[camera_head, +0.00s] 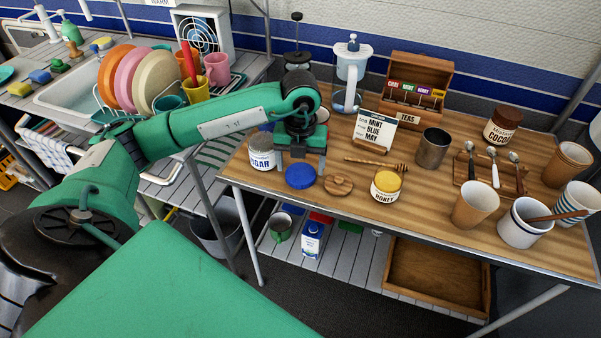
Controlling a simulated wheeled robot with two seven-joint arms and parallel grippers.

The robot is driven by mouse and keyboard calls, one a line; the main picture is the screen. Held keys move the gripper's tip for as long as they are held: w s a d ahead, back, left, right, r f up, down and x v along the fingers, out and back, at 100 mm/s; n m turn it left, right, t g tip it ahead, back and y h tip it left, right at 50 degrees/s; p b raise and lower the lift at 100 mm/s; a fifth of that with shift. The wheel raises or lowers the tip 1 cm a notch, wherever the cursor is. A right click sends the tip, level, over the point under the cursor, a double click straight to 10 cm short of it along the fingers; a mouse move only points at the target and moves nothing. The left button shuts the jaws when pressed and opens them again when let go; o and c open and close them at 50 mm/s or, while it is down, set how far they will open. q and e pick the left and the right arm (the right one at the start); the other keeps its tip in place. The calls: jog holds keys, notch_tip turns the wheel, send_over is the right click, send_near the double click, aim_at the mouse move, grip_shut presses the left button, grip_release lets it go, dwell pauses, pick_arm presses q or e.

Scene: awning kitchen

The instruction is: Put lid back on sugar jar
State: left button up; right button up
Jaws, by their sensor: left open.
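The white sugar jar (261,156) with its SUGAR label stands upright near the left end of the wooden table. My left gripper (301,161) is open and points down just right of the jar, with its fingers apart. A round blue lid (300,177) lies on the table just in front of and below the gripper. I see nothing held between the fingers. The gripper and arm partly cover the jar's top and right side. A round wooden lid with a knob (338,186) lies right of the blue lid. My right gripper is not in view.
A honey jar (386,186) and a honey dipper (376,163) are to the right. A menu sign (373,131), a metal cup (433,148) and a teas box (416,92) stand farther back. The table's front edge (345,217) is close to the lids.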

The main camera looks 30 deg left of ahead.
pick_arm(q)
notch_tip(320, 180, down, 2)
jog(key=shift+f, duration=0.1)
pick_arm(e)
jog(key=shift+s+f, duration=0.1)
pick_arm(q)
jog(key=c, duration=0.7)
notch_tip(320, 180, up, 14)
notch_tip(320, 180, up, 5)
jog(key=p, duration=0.2)
send_over(301, 173)
jog(key=shift+r, duration=0.6)
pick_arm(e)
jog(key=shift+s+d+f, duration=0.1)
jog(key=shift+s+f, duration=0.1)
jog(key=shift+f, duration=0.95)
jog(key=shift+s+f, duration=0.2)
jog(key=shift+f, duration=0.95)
